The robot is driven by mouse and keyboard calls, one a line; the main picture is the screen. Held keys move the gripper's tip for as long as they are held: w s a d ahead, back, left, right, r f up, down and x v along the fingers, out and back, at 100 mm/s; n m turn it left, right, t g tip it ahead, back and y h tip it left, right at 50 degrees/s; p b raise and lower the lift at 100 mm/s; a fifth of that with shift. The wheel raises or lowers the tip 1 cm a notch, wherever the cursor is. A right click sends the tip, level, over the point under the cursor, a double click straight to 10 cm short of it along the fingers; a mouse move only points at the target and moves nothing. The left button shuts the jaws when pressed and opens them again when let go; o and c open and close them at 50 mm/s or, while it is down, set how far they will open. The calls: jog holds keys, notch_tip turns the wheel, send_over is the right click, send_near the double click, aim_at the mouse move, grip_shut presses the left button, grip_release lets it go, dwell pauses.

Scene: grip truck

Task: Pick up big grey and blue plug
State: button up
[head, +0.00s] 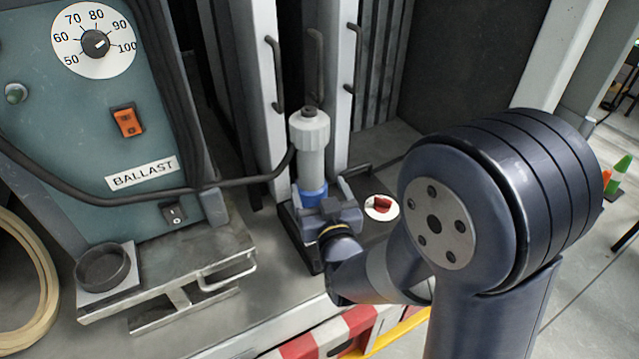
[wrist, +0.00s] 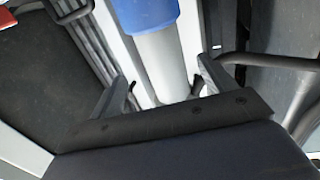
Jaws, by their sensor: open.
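The big grey and blue plug (head: 312,150) stands upright in the middle of the head view, with a light grey ribbed cap, a grey body and a blue lower part. My gripper (head: 325,190) is open at the plug's lower part, with a finger on either side. In the wrist view my gripper (wrist: 165,85) shows a gap beside the plug; whether a finger touches it is unclear. The plug's base is partly hidden by my gripper.
A blue-grey ballast box (head: 95,130) with a dial stands at left, beside a metal shelf (head: 205,260) with a handle. Upright panels with black handles (head: 353,60) stand behind the plug. A red and white round item (head: 381,207) lies right of my gripper.

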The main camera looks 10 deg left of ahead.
aim_at(313, 176)
jog(key=shift+x, duration=0.95)
jog(key=p+x, duration=0.1)
jog(key=x, duration=0.1)
jog(key=p+x, duration=0.1)
jog(key=x, duration=0.1)
jog(key=shift+a+r+p, duration=0.15)
jog(key=shift+r+p, duration=0.2)
jog(key=shift+w+a+f, duration=0.1)
jog(key=shift+w+a, duration=0.15)
jog(key=shift+w, duration=0.35)
grip_shut()
